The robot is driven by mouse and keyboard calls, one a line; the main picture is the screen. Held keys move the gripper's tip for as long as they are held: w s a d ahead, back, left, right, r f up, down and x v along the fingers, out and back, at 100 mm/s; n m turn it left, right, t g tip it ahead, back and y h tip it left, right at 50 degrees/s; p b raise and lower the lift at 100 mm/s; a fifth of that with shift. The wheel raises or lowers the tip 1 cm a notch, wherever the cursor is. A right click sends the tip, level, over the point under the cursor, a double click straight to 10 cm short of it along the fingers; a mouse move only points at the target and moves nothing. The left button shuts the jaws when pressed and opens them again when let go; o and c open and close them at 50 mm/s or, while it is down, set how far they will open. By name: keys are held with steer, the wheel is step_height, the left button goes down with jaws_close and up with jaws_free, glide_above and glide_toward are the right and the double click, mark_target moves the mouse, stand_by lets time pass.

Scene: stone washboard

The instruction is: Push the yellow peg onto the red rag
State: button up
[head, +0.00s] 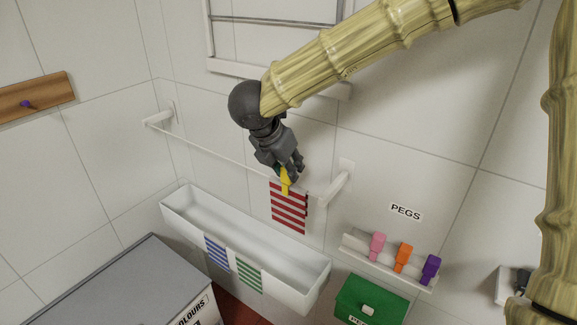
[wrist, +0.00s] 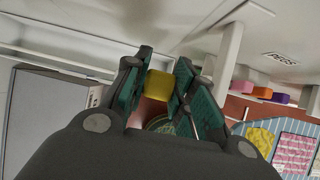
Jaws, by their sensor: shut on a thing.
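The yellow peg (head: 285,181) is upright between the fingers of my gripper (head: 288,173), at the top edge of the red rag. The red-and-white striped rag (head: 289,208) hangs from the thin line between two wall brackets, near its right end. In the wrist view my gripper (wrist: 160,90) is shut on the yellow peg (wrist: 160,85), a finger on each side. In the head view the peg's lower end overlaps the rag's upper part. Whether it is pushed fully over the line cannot be told.
A white trough (head: 300,279) below holds a blue striped rag (head: 217,254) and a green striped rag (head: 249,275) over its front. A rail (head: 390,266) at right carries pink, orange and purple pegs. A green box (head: 370,301) stands beneath it. The line left of the rag is clear.

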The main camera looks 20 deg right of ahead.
steer(key=shift+f, duration=0.35)
steer(key=o, duration=0.8)
steer(key=shift+r, duration=0.15)
